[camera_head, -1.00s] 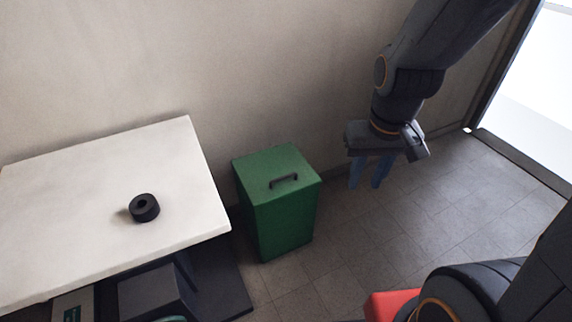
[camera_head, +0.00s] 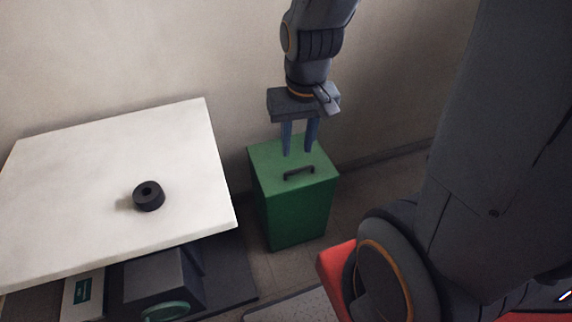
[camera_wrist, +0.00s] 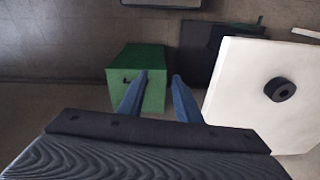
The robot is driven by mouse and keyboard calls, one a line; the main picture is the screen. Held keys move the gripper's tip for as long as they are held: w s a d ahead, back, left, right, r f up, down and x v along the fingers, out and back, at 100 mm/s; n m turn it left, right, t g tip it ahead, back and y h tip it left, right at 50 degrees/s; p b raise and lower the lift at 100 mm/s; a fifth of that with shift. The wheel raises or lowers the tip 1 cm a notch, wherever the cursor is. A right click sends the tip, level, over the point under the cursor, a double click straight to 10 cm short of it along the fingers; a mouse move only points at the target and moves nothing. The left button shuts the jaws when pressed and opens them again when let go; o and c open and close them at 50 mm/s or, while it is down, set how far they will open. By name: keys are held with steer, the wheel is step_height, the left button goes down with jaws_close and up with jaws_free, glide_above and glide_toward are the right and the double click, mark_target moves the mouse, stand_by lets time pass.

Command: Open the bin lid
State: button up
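The green bin (camera_head: 297,213) stands on the floor to the right of the white table, its flat lid (camera_head: 279,160) closed. A dark bar handle (camera_head: 299,170) sits on the lid. My gripper (camera_head: 299,153) points down with its two blue fingers apart and nothing between them. In the head view it appears over the back part of the lid, just behind the handle. In the wrist view the bin (camera_wrist: 154,92) lies beyond my fingers (camera_wrist: 160,78), with a clear gap.
A white table (camera_head: 75,165) with a black ring-shaped roll (camera_head: 149,196) on it stands left of the bin. Dark boxes (camera_head: 160,280) lie under the table. The wall is close behind the bin. Bare floor lies to the bin's right.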

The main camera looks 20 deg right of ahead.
steer(key=w+d+f+m+b, duration=0.2)
steer(key=w+f+m+b, duration=0.2)
steer(key=w+f, duration=0.25)
steer(key=w+d+f+m+b, duration=0.3)
steer(key=w+f+b, duration=0.2)
steer(key=f, duration=0.2)
steer(key=m+b, duration=0.9)
steer(key=m, duration=0.1)
glide_toward(301, 168)
steer(key=shift+t, duration=0.4)
steer(key=shift+w+f+b, duration=0.25)
steer(key=shift+f+b, duration=0.1)
steer(key=shift+f, duration=1.6)
steer(key=shift+w+f+b, duration=0.2)
steer(key=shift+f+b, duration=0.1)
steer(key=shift+f, duration=1.6)
steer(key=shift+c, duration=0.4)
jaws_close()
